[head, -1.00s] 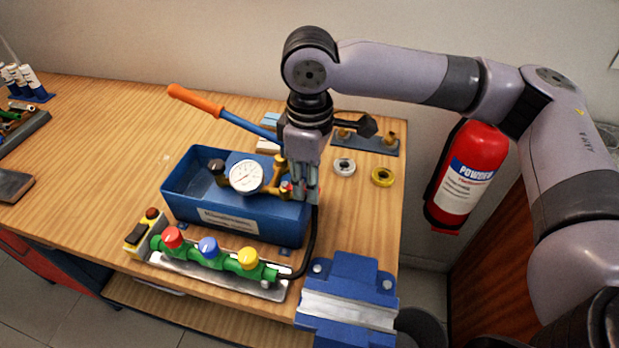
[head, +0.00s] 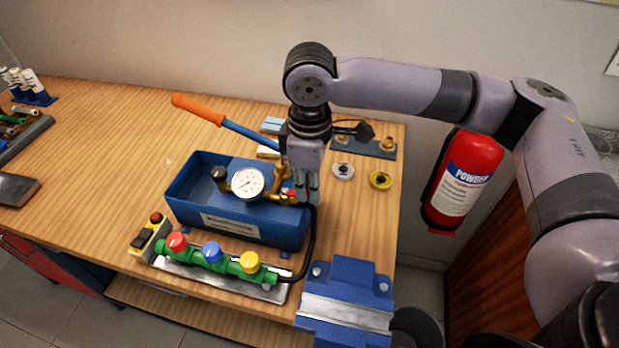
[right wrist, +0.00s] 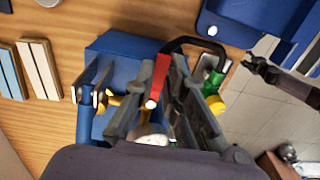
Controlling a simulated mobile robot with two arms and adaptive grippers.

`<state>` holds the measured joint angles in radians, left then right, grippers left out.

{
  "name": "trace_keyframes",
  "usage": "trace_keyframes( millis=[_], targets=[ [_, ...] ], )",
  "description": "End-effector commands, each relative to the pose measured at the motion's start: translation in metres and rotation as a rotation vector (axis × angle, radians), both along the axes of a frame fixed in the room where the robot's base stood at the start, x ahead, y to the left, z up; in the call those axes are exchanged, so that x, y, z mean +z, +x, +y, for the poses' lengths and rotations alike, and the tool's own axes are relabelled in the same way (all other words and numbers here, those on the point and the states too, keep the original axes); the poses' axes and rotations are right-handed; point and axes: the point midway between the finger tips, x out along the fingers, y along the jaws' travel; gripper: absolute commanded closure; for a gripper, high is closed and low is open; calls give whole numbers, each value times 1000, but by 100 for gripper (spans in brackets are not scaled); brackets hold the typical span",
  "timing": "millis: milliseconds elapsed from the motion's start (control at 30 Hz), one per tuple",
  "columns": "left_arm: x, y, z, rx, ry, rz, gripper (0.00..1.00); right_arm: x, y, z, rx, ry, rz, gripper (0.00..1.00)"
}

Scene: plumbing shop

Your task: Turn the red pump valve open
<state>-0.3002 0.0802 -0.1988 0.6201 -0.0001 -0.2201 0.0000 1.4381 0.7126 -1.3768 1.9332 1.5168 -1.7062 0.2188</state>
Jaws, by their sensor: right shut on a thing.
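The blue test pump (head: 235,222) stands on the bench, with a round white gauge (head: 248,182) and brass fittings (head: 283,178) on top. Its red valve handle (head: 290,193) shows only as a small red bit beside my right gripper (head: 307,197) in the head view. In the right wrist view the red handle (right wrist: 160,75) lies lengthwise between the two fingers of my right gripper (right wrist: 160,98), which is shut on it. The fingers point down at the right end of the pump. They hide part of the handle and the valve body. My left gripper is not seen.
In front of the pump lies a green manifold with red, blue and yellow knobs (head: 211,252). A black hose (head: 311,245) curves close by my right gripper. A blue vise (head: 347,300) is at the front right. The orange-gripped pump lever (head: 198,108) rises behind.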

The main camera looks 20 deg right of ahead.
Motion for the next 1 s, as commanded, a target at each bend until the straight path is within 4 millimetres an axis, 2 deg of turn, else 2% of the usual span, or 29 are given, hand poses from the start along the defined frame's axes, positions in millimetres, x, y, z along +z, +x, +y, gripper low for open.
trace_keyframes(
  millis=[267,300,567,867,1000],
  targets=[
    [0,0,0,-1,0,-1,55,0,1,0,5,-1,-4,100],
    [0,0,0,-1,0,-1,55,0,1,0,5,-1,-4,86],
    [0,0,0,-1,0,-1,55,0,1,0,3,-1,-3,68],
    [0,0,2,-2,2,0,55,1,1,0,3,-1,-3,68],
    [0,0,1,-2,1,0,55,12,1,0,3,1,-6,68]
  ],
)
